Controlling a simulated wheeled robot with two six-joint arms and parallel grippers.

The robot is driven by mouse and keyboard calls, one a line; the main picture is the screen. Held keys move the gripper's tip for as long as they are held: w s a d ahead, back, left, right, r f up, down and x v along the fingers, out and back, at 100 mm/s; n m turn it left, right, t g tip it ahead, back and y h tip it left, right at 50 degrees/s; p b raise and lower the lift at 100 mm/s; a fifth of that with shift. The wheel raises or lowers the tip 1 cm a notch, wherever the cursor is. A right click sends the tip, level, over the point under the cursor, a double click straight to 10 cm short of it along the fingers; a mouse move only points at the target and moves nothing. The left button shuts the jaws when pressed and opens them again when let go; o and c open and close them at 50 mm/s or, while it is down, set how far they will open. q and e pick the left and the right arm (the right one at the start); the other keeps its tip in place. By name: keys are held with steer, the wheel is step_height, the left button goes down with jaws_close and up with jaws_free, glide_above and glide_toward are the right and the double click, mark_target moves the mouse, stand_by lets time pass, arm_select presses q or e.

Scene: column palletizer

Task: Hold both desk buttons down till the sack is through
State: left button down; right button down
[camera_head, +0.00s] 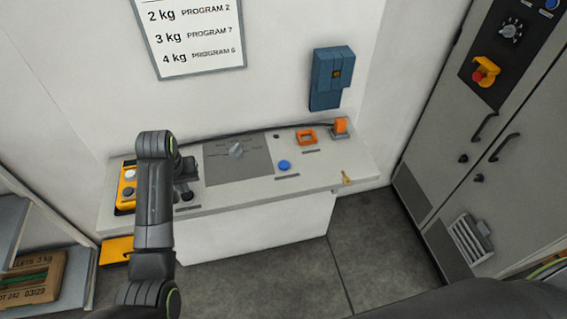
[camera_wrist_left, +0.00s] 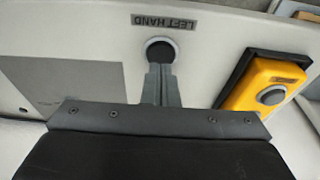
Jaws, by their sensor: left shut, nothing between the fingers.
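The left desk button is a dark round one (camera_wrist_left: 158,45) beside a "LEFT HAND" label in the left wrist view; it also shows on the desk in the head view (camera_head: 187,197). My left gripper (camera_wrist_left: 160,68) is shut and empty, its fingertips overlapping the button's edge. I cannot tell whether they touch or press it. A blue button (camera_head: 284,165), with a label in front, sits farther right on the desk (camera_head: 235,199), with no gripper near it. My right gripper is not in view. A brown package marked 3 kg (camera_head: 32,276) lies on the lower left shelf; I cannot tell whether it is the sack.
A yellow button box (camera_wrist_left: 282,77) stands beside the left button. An orange square frame (camera_head: 306,138) and a small orange device (camera_head: 340,126) are at the desk's back right. A key-like brass item (camera_head: 346,178) hangs at the right edge. A grey cabinet (camera_head: 455,130) stands right.

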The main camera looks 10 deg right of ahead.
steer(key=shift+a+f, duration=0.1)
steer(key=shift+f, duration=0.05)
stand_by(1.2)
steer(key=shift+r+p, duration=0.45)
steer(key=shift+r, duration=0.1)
